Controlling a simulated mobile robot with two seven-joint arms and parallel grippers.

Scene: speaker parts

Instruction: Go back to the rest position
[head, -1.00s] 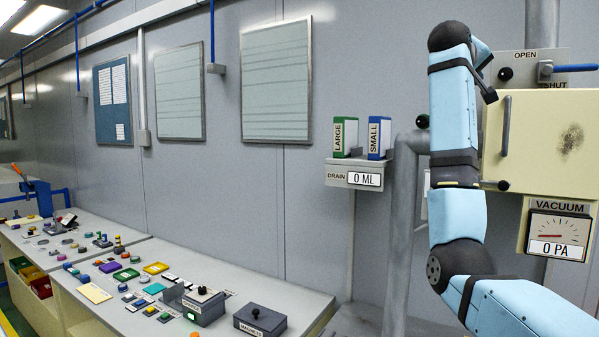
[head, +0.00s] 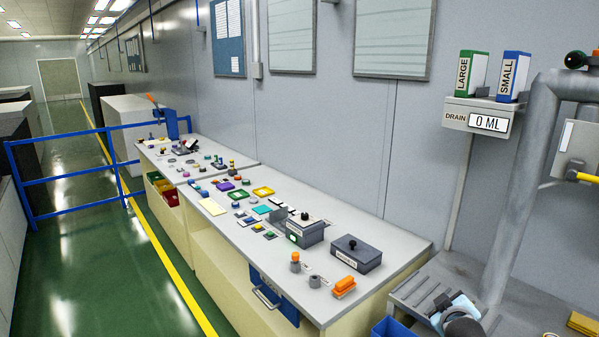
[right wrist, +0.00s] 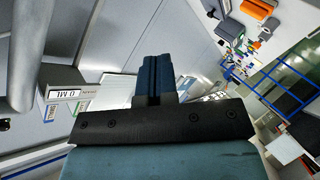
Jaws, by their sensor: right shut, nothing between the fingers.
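My right gripper (head: 438,303) shows small and partly cut off at the bottom right of the head view, in front of the grey surface by the bench end. In the right wrist view its dark fingers (right wrist: 158,66) are pressed together with nothing between them. My left gripper is in neither view.
The long bench (head: 345,225) holds several buttons, trays and boxes. A drain unit (head: 468,116) with a green LARGE box (head: 471,72) and a blue SMALL box (head: 513,76) is on the right, beside a thick grey pipe (head: 520,190). Green floor (head: 75,270) lies open at left.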

